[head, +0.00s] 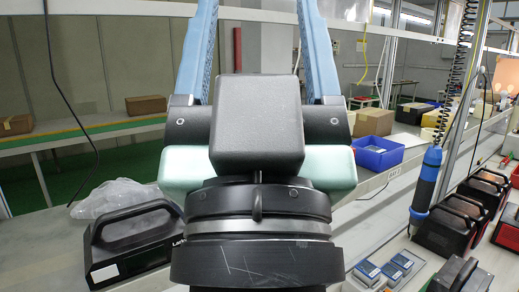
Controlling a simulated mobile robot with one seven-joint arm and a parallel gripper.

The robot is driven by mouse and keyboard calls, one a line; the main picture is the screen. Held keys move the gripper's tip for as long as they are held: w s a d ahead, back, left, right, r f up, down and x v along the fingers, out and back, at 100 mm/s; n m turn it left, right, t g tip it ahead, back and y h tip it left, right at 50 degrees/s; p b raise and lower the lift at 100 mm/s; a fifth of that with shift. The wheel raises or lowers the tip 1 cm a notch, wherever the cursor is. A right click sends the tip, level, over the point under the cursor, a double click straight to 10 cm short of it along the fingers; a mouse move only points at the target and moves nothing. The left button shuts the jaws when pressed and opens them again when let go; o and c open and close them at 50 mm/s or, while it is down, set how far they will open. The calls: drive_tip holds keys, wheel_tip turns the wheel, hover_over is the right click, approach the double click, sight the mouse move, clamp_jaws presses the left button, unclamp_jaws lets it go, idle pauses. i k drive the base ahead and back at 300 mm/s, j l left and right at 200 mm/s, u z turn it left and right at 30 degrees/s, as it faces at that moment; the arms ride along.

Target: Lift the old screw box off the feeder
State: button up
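My gripper (258,30) points away from me, with its black body in the middle of the head view. Its two blue fingers stand wide apart and run out of the top of the picture, so their tips are cut off. Nothing shows between the visible parts. More black handled boxes (448,226) stand at the right. I cannot tell which of these is the old screw box or the feeder.
A blue tool (426,185) hangs on a coiled cord at the right. Small blue-and-white boxes (385,272) lie near the front right. A clear plastic bag (118,200) lies behind the left box.

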sight(368, 272)
drive_tip(key=l, duration=0.7)
drive_tip(key=i+l, duration=0.15)
drive_tip(key=l, duration=0.55)
drive_tip(key=i+l, duration=0.1)
drive_tip(key=l, duration=0.25)
drive_tip(key=i+l, duration=0.1)
drive_tip(key=l, duration=0.25)
drive_tip(key=i+l, duration=0.1)
drive_tip(key=l, duration=0.3)
drive_tip(key=i, duration=0.8)
